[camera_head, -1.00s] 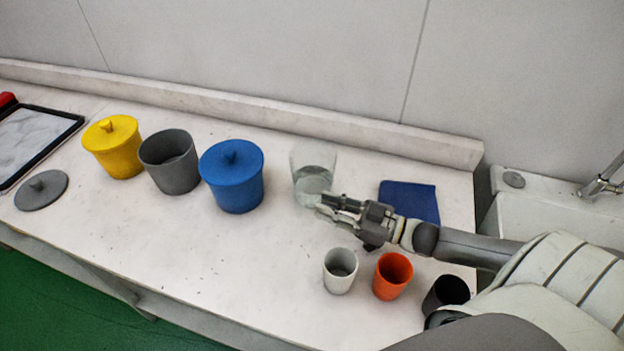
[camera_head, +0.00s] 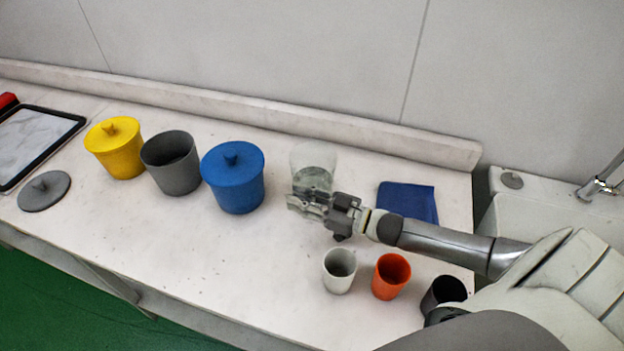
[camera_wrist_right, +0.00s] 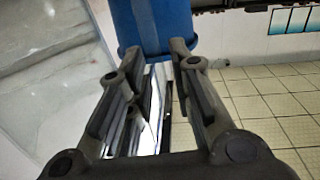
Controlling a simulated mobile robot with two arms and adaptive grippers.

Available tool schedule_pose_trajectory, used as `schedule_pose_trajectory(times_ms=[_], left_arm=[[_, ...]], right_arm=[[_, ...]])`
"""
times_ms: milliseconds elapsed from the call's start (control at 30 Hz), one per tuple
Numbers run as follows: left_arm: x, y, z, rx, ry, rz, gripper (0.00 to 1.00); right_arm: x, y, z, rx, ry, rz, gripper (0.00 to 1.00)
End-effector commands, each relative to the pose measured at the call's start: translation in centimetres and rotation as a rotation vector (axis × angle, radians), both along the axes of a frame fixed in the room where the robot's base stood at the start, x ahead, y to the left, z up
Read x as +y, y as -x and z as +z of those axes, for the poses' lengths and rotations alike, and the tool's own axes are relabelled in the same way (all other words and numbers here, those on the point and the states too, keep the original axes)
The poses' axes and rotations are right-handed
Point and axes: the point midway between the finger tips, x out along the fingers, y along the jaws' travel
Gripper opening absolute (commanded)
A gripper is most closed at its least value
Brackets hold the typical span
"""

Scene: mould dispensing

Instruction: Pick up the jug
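The jug (camera_head: 314,157) is a clear, see-through vessel standing upright on the white worktop, right of the blue lidded pot. My right gripper (camera_head: 306,199) is at the jug's near side and hides its lower part. In the right wrist view the two fingertips (camera_wrist_right: 154,58) are apart. Shiny, see-through streaks show between the fingers; I cannot tell whether they are part of the jug. My left gripper is not in view.
A blue lidded pot (camera_head: 232,180), an open grey pot (camera_head: 172,165) and a yellow lidded pot (camera_head: 117,150) stand left. A white cup (camera_head: 339,272), an orange cup (camera_head: 391,278) and a dark cup (camera_head: 448,291) stand in front of my arm. A blue cloth (camera_head: 408,201) lies right.

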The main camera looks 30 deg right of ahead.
Motion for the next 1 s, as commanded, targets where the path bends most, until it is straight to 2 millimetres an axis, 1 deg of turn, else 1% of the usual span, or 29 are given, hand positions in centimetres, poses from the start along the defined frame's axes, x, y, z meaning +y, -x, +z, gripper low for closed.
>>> schedule_pose_trajectory(times_ms=[100, 267, 600, 633, 1000], left_arm=[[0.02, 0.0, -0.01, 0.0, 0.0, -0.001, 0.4], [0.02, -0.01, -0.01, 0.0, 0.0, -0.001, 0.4], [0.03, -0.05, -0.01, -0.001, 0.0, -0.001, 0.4], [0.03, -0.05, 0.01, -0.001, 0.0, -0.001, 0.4], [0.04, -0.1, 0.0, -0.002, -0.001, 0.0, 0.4]], right_arm=[[0.0, 0.01, -0.01, 0.0, 0.0, 0.0, 0.21], [0.0, 0.02, 0.0, 0.0, 0.0, 0.0, 0.01], [-0.03, 0.01, 0.03, -0.002, 0.001, 0.0, 0.0], [-0.02, -0.07, 0.31, -0.009, 0.001, 0.001, 0.0], [0.01, -0.06, 0.64, -0.009, -0.001, 0.001, 0.0]])
